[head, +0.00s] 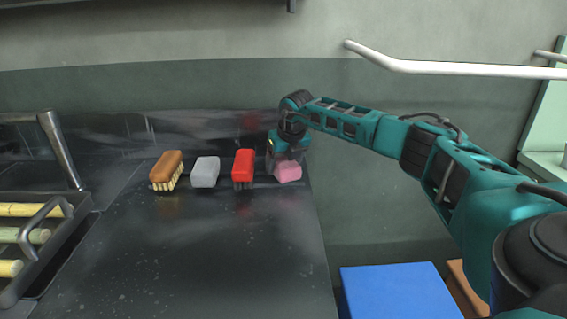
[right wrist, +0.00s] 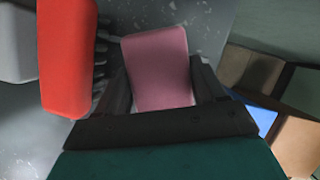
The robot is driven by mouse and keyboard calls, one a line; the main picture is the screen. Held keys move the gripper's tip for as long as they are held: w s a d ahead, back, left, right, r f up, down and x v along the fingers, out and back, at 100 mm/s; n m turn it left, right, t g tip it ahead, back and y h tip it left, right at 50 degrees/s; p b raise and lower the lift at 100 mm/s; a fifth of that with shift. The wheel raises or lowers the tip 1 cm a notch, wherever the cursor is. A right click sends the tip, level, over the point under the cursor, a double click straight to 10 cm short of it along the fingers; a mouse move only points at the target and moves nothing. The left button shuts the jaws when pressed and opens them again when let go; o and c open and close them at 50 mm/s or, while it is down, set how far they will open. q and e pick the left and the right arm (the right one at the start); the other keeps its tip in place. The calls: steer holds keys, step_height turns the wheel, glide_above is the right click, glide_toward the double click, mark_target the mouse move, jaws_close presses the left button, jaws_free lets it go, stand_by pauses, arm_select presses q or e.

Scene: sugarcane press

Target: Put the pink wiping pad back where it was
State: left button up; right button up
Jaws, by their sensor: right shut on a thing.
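The pink wiping pad (head: 288,172) is at the right end of a row of cleaning items on the dark metal counter (head: 210,250), near its right edge. My right gripper (head: 286,158) reaches down over it from behind. In the right wrist view the pink pad (right wrist: 158,68) lies between the two fingers of my right gripper (right wrist: 162,90), which is shut on it. Whether the pad's underside touches the counter cannot be told. My left gripper is not in view.
Left of the pad stand a red brush (head: 243,168), a grey-white block (head: 205,172) and a brown brush (head: 167,170). The red brush (right wrist: 68,55) is close beside my gripper's finger. A tray (head: 62,245) with cane pieces is at far left. A blue box (head: 400,290) sits below right.

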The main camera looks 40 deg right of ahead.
steer(key=shift+f, duration=0.5)
steer(key=o, duration=1)
